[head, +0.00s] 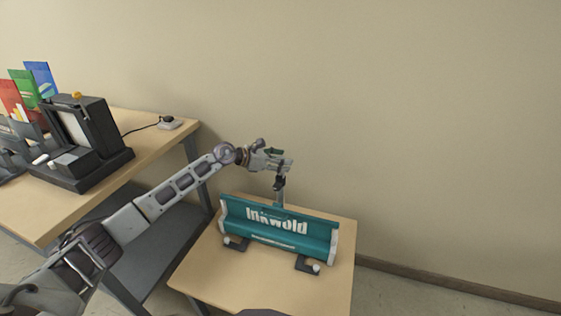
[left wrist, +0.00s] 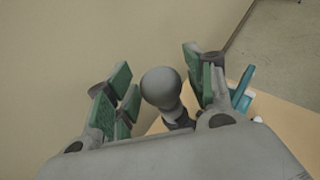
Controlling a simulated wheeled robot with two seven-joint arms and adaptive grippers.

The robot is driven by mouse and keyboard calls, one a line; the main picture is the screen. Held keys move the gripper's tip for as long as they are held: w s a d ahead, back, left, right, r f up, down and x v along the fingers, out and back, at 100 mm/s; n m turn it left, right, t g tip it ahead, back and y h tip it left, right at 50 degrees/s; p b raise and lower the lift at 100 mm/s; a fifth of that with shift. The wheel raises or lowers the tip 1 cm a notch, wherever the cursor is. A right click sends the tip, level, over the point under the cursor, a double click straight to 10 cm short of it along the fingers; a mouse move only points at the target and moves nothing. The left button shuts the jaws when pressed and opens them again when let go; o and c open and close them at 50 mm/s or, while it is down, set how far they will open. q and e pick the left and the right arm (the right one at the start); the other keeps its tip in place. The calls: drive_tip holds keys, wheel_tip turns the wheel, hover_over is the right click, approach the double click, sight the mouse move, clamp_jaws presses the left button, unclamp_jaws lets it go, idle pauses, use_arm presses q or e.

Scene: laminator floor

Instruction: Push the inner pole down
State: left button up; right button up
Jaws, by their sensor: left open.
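A teal banner base (head: 300,236) marked "Inkwold" stands on a small wooden table, on dark feet. A grey pole (head: 280,198) rises upright behind it, with a dark collar near its upper visible part. My left gripper (head: 280,163) is above the base, at the top of the pole. In the left wrist view, the pole's round grey knob (left wrist: 160,87) sits between the spread green-padded fingers of my left gripper (left wrist: 163,90), with gaps on both sides. The pole below the knob is mostly hidden. My right gripper is not in view.
The small table (head: 205,265) has bare wood around the base. A longer wooden desk (head: 45,208) at left carries a black machine (head: 90,125), a small device with a cable (head: 170,122) and coloured folders (head: 25,85). A plain wall stands close behind.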

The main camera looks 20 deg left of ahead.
use_arm(q)
drive_tip(key=shift+a, duration=0.15)
drive_tip(key=v, duration=1.1)
drive_tip(key=shift+s+a, duration=0.2)
drive_tip(key=shift+s, duration=0.15)
drive_tip(key=shift+a, duration=0.1)
idle(0.6)
